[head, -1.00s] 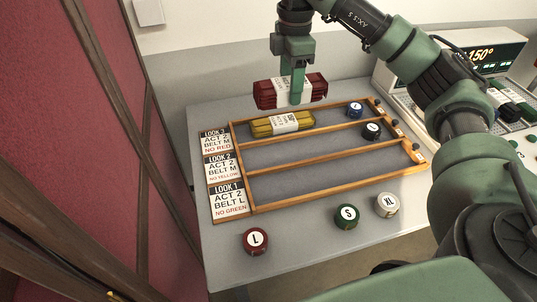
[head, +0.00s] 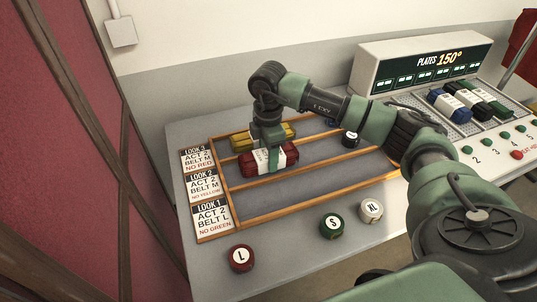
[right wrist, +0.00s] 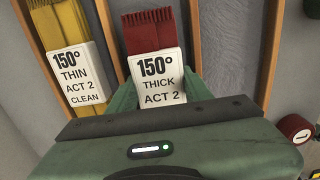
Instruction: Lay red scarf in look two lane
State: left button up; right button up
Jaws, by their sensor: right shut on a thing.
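The red scarf (head: 288,158) is a folded bundle with a white band; the band reads 150°, thick, act 2 in the right wrist view, where the scarf (right wrist: 148,32) lies between two wooden dividers. My right gripper (head: 268,148) points down and is shut on its banded middle. The scarf is at the left end of the look two lane (head: 322,152), the middle lane beside the LOOK 2 card (head: 203,185). I cannot tell whether it touches the lane floor. My left gripper is not in view.
A yellow scarf (head: 240,141) lies in the look three lane behind. A black puck (head: 350,139) stands at the look two lane's right end. The look one lane (head: 280,195) is empty. Red (head: 240,258), green (head: 332,225) and white (head: 371,210) pucks stand in front.

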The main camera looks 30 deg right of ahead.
jog(key=shift+f, duration=0.15)
jog(key=shift+f, duration=0.2)
jog(key=o, duration=1.2)
notch_tip(320, 180, up, 12)
jog(key=shift+r+b, duration=0.25)
jog(key=shift+b, duration=0.3)
